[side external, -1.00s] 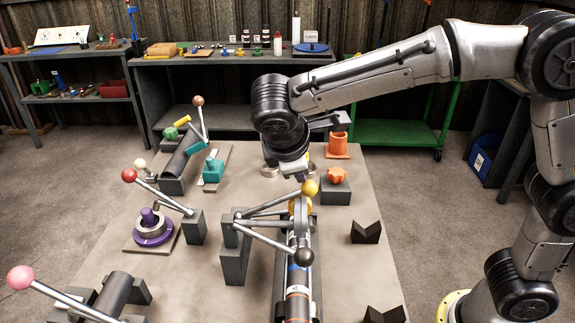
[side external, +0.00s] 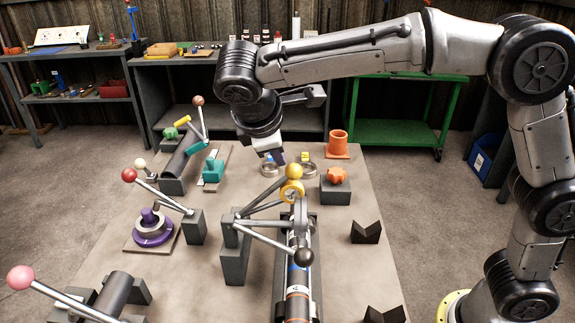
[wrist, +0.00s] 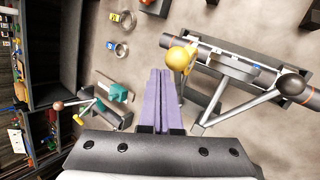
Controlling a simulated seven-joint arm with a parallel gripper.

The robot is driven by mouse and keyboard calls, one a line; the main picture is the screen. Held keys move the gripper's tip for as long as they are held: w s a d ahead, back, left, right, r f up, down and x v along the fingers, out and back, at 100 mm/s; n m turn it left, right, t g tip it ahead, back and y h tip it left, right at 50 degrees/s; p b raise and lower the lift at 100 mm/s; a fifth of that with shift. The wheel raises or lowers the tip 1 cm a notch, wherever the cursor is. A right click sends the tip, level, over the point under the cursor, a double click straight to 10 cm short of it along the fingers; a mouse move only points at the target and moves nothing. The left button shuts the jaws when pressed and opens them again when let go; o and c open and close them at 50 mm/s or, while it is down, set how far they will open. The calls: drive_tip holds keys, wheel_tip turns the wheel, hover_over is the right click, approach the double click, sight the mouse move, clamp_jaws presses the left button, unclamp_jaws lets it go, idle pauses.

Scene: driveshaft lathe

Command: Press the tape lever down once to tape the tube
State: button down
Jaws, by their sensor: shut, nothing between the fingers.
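The lever with the yellow ball knob (side external: 294,171) angles up from a grey post, with a yellow ring (side external: 292,191) just below the knob, over the far end of the tube. The knob also shows in the wrist view (wrist: 181,58). The dark tube (side external: 298,279) with orange and blue bands lies in a grey cradle. A second lever with a black ball knob (side external: 304,256) reaches low across the tube. My gripper (side external: 280,157) is shut and empty, above and to the left of the yellow knob; its purple fingers (wrist: 161,74) are together in the wrist view, apart from the knob.
An orange star-shaped knob on a block (side external: 336,178) and an orange cup (side external: 338,142) stand at the right. A red-knobbed lever (side external: 129,175) over a purple fixture (side external: 150,230) stands left. V-blocks (side external: 366,232) sit at the right; bare tabletop lies between.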

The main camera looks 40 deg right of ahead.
drive_tip(key=shift+w+a+r, duration=0.2)
drive_tip(key=shift+a+r, duration=0.05)
drive_tip(key=shift+r, duration=0.05)
drive_tip(key=shift+w+a+r, duration=0.65)
drive_tip(key=shift+r, duration=0.25)
drive_tip(key=shift+w+a+r, duration=0.6)
drive_tip(key=shift+r, duration=0.3)
